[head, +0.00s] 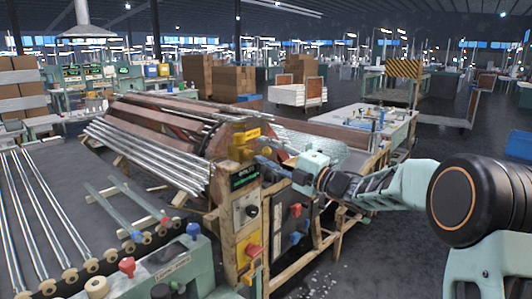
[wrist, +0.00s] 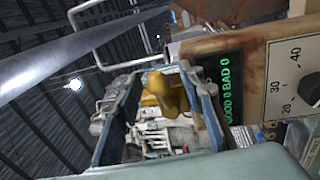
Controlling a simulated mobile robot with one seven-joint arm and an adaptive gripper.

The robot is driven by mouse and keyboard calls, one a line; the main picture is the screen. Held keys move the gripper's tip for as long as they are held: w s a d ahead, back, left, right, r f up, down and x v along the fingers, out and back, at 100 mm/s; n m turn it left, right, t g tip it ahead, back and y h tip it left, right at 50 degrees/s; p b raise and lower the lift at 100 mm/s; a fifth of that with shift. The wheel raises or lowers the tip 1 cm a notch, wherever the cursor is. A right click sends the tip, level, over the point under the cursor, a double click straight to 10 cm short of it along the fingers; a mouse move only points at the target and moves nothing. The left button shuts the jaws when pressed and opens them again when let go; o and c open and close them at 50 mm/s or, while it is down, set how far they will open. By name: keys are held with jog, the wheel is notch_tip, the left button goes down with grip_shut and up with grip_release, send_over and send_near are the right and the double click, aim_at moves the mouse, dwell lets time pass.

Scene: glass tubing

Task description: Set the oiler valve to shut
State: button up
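A yellow handle-like part (head: 241,145), which looks like the oiler valve, stands at the top of the machine's wooden post, above the green display. In the wrist view the yellow part (wrist: 166,92) shows between my two blue-grey fingers. My gripper (head: 265,160) reaches in from the right, close beside it. The fingers (wrist: 160,78) are open, with visible gaps on both sides of the yellow part, so no grip shows. I cannot read any shut or open marking, and its setting is unclear.
The display (wrist: 228,85) reads GOOD 0 BAD 0, beside a white dial (wrist: 297,75). Below are a black knob (head: 251,210) and a red knob (head: 252,250). Glass tubes (head: 150,155) lie on the drum to the left. A metal pipe (wrist: 75,50) crosses the wrist view.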

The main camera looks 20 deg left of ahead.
aim_at(244, 135)
jog(key=shift+r, duration=0.1)
dwell(0.3)
